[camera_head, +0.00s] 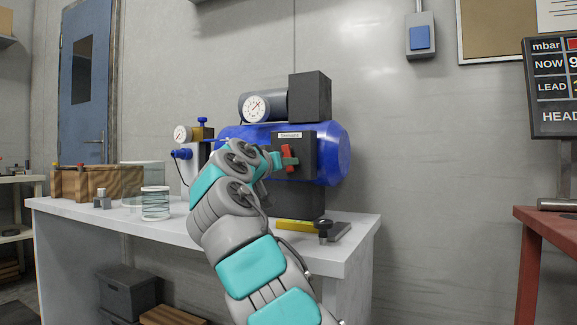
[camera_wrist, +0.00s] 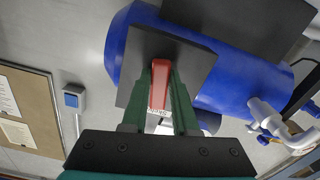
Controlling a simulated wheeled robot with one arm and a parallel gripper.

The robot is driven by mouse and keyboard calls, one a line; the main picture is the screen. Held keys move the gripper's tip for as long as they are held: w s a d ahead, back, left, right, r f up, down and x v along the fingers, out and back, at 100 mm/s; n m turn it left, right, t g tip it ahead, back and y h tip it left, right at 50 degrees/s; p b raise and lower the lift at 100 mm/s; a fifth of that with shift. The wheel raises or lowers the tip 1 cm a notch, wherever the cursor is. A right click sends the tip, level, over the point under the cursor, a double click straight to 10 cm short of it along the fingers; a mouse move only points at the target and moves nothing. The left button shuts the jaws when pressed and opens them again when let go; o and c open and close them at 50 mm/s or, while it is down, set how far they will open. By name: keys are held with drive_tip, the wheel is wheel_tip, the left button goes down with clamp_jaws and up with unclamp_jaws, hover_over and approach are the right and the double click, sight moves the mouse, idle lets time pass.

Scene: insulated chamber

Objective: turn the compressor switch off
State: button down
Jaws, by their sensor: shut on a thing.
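The compressor is a blue tank (camera_head: 333,152) on a white bench, with a dark switch plate (camera_head: 306,143) on its front. The red switch lever (camera_head: 288,158) sits on that plate. My gripper (camera_head: 284,160) reaches it from the front. In the wrist view the red lever (camera_wrist: 161,84) lies between the two green fingers of my gripper (camera_wrist: 160,100), which are shut on it. The dark plate (camera_wrist: 190,62) is behind it, and the blue tank (camera_wrist: 235,92) also shows there. A white label by the lever's near end is partly hidden by the fingers.
On the white bench (camera_head: 350,228) are a yellow bar (camera_head: 295,225), a dark clamp-like piece (camera_head: 335,232), a glass jar (camera_head: 155,203) and a wooden box (camera_head: 90,183). A gauge (camera_head: 256,108) sits above the tank. A red table (camera_head: 540,222) stands at right.

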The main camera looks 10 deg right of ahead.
drive_tip(key=shift+w+a+m, duration=0.15)
drive_tip(key=shift+m, duration=0.45)
drive_tip(key=shift+w+a+m, duration=0.1)
drive_tip(key=shift+a+m, duration=0.05)
drive_tip(key=shift+m, duration=0.45)
drive_tip(key=c, duration=0.7)
unclamp_jaws()
drive_tip(key=b+v, duration=0.1)
drive_tip(key=v, duration=0.7)
drive_tip(key=shift+w, duration=0.1)
